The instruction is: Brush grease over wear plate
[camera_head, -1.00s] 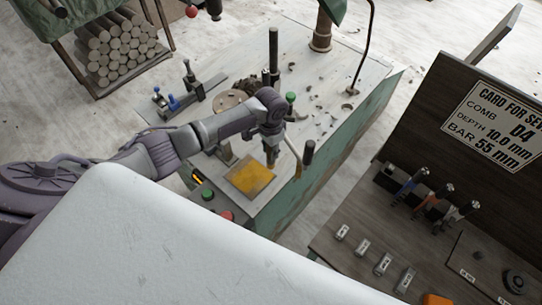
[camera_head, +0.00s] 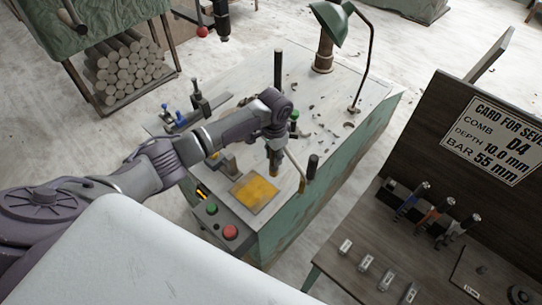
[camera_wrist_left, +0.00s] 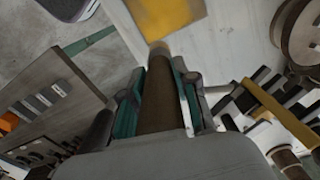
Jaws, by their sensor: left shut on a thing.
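The wear plate (camera_head: 255,193) is a small square on the machine top, covered in yellow-orange, with a paler rim; its near part also shows at the top of the left wrist view (camera_wrist_left: 165,10). My left gripper (camera_head: 274,148) is over the machine top, just beyond the plate in the head view. It is shut on a brush with a brown round handle (camera_wrist_left: 160,105). My right gripper is not in view.
Green (camera_head: 211,208) and red (camera_head: 230,232) buttons sit at the machine's near corner. A lever with a black knob (camera_head: 313,166) rises right of the plate. A green lamp (camera_head: 332,20) stands at the back. A bench with a card board (camera_head: 490,140) and tools is at right.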

